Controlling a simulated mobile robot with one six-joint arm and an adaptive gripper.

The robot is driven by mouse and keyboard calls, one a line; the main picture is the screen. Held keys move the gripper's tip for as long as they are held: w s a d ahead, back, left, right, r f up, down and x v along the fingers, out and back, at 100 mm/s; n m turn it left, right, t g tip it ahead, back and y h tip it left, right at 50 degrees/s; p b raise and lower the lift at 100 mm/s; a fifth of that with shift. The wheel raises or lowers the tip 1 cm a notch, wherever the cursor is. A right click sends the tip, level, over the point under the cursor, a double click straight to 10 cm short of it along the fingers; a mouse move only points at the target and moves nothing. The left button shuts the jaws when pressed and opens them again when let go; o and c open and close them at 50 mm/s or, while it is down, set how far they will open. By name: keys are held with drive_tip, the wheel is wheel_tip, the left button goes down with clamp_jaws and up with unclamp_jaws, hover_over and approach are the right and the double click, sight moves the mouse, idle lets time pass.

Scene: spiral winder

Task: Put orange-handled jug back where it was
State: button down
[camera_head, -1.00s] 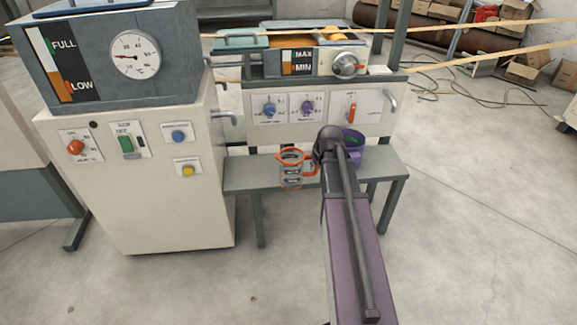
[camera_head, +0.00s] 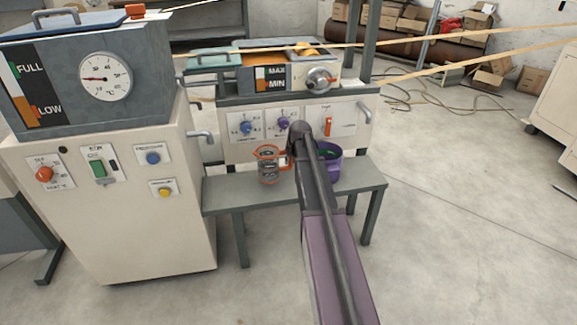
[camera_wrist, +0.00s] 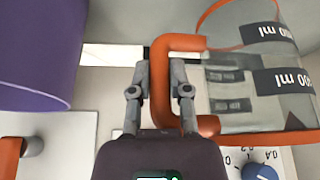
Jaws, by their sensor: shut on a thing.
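The orange-handled jug (camera_head: 268,168) is clear, with an orange rim and dark volume labels, and shows over the left part of the grey bench (camera_head: 230,198). In the wrist view the jug (camera_wrist: 240,80) is at the right, its orange handle between my fingertips. My gripper (camera_wrist: 160,65) is shut on that handle. In the head view my own arm mostly hides the gripper. I cannot tell whether the jug's base touches the bench.
A purple container (camera_head: 331,166) stands on the bench right of my arm, and also shows in the wrist view (camera_wrist: 40,50). Behind the bench is a panel with knobs (camera_head: 246,128). A cream cabinet (camera_head: 150,225) stands at the left. The bench's right end is clear.

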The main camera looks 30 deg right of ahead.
drive_tip(key=shift+w+d+f, duration=0.1)
drive_tip(key=shift+w+d, duration=0.15)
drive_tip(key=shift+w, duration=0.35)
drive_tip(key=shift+w+d, duration=0.2)
drive_tip(key=shift+w, duration=0.4)
drive_tip(key=shift+f, duration=0.1)
drive_tip(key=shift+f+b, duration=1.7)
drive_tip(key=shift+b, duration=0.15)
drive_tip(key=shift+f, duration=0.1)
drive_tip(key=c, duration=0.6)
unclamp_jaws()
drive_tip(key=shift+r, duration=0.2)
drive_tip(key=p+v, duration=1.1)
drive_tip(key=v, duration=0.1)
